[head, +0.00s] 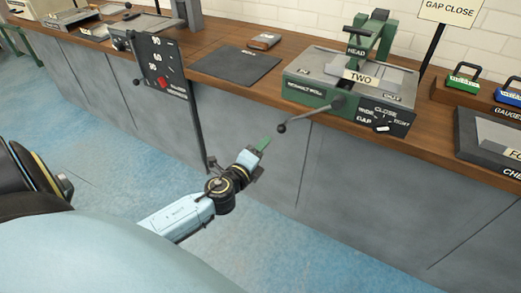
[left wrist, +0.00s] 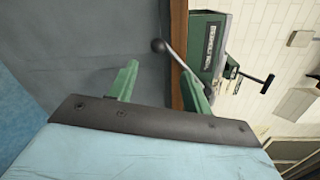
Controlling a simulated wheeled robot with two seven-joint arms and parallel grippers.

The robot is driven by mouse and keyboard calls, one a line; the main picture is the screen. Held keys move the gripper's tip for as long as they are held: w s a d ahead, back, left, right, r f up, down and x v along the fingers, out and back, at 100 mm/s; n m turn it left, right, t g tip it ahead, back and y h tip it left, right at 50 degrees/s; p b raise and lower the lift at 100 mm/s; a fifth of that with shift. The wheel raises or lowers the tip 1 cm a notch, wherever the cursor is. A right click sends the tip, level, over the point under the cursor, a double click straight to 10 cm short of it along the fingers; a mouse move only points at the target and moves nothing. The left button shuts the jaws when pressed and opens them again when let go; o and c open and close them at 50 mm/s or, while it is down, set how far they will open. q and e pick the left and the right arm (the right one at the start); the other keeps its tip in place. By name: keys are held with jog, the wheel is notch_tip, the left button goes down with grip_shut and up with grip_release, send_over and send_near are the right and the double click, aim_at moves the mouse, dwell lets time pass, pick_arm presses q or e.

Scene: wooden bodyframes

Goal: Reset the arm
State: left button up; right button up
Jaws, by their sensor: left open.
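My left gripper (head: 263,146) is in front of the grey bench front, below the worktop edge. In the left wrist view its two green fingers (left wrist: 158,80) stand apart with nothing between them, so it is open. The arm reaches in from the left and is clear of the bench things. A black ball-ended lever (head: 310,115) of the green machine marked TWO (head: 305,90) sticks out above and to the right of the gripper. The lever's ball (left wrist: 158,45) shows beyond the fingers in the left wrist view, apart from them. My right gripper is not in view.
The wooden bench (head: 215,45) runs across the view. A dark mat (head: 234,66) and a small block (head: 264,41) lie on it. A black dial panel (head: 160,65) stands at the left. Green and blue gauges (head: 463,82) sit at the right. The blue floor (head: 290,245) is clear.

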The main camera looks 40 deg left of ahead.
pick_arm(q)
jog(key=s+a+f+n+g+p, duration=0.15)
jog(key=s+f+n+g, duration=0.35)
jog(key=s+f, duration=0.6)
jog(key=s+f+n+g+p, duration=0.2)
jog(key=s+f+n+g, duration=0.3)
jog(key=f, duration=1.1)
jog(key=s+d+f+n+g, duration=0.1)
jog(key=s+f+n+g, duration=0.1)
jog(key=s, duration=0.7)
jog(key=s+d+f+n+g+h+p, duration=0.1)
jog(key=s+d+f+n, duration=0.1)
jog(key=s+f, duration=0.3)
jog(key=s+d+f+n+g, duration=0.1)
jog(key=s+f+n+g, duration=0.1)
jog(key=s, duration=1.1)
jog(key=shift+d+f+n+g+p, duration=0.25)
jog(key=shift+f+n+g+p, duration=0.1)
jog(key=shift+f+n, duration=0.25)
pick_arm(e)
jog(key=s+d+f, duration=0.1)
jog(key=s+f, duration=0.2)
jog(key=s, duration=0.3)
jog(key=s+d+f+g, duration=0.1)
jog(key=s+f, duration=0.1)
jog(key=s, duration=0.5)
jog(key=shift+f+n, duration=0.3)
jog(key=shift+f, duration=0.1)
